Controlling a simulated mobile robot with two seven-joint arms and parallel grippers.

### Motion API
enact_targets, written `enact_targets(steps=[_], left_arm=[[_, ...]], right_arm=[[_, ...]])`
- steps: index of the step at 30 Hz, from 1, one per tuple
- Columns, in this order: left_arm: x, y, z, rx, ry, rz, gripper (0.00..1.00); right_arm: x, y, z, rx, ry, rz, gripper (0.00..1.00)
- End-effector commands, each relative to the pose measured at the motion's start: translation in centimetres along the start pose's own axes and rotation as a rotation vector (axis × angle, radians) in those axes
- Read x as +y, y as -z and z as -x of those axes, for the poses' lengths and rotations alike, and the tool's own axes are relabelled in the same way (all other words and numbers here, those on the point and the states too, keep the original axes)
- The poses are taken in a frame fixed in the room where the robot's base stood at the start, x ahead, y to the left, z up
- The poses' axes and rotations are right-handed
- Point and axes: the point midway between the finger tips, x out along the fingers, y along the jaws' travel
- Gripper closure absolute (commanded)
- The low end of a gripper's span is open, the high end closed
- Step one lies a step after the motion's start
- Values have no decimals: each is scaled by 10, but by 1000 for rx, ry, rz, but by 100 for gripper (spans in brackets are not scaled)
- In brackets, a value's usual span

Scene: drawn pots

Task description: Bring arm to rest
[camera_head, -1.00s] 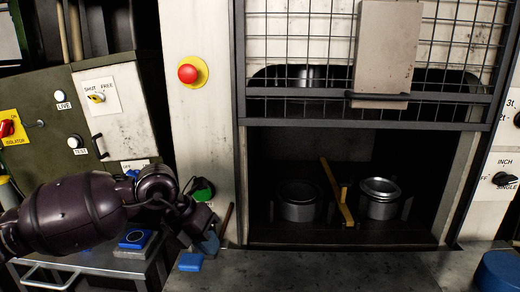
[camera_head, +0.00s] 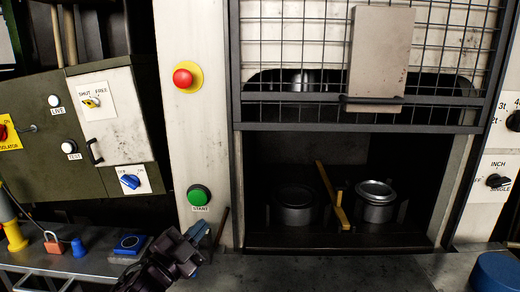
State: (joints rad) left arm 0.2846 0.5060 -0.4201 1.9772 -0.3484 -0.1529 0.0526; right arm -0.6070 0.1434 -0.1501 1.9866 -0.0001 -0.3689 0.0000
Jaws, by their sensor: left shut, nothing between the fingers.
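My left gripper (camera_head: 197,238) shows at the bottom, left of centre, its dark arm coming in from the bottom edge. It is shut and empty, just below the green START button (camera_head: 199,195) and apart from it as far as I can tell. Two metal pots stand in the dark press opening to the right: a dim one (camera_head: 294,214) on the left and a brighter one (camera_head: 375,210) on the right. A yellow bar (camera_head: 332,194) leans between them. My right gripper is not in view.
A wire mesh guard (camera_head: 447,50) with a plate (camera_head: 380,52) hangs above the opening. A red button (camera_head: 184,78) is on the pale column. At left, a bench holds a blue-topped block (camera_head: 130,243), a padlock (camera_head: 54,246) and a blue cap (camera_head: 79,248). The front ledge is mostly bare.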

Motion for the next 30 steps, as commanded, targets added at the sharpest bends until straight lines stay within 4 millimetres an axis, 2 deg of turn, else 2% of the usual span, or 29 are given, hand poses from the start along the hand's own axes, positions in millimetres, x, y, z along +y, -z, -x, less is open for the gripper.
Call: enact_targets(steps=[1,6,8,12,18,24,27,30], left_arm=[[10,-20,16,-83,6,73,100],[44,-77,74,-328,18,286,100],[57,-93,97,-405,24,358,100],[89,-122,155,-564,45,516,100],[129,-145,244,-750,99,674,100],[166,-150,329,-920,137,749,100],[181,-146,357,-975,138,773,100],[190,-143,375,-1009,135,782,100]], right_arm=[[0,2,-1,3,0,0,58],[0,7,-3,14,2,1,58],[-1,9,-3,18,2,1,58],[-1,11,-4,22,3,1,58],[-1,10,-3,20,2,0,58],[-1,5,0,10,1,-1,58],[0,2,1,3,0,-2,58],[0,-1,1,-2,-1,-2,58]])
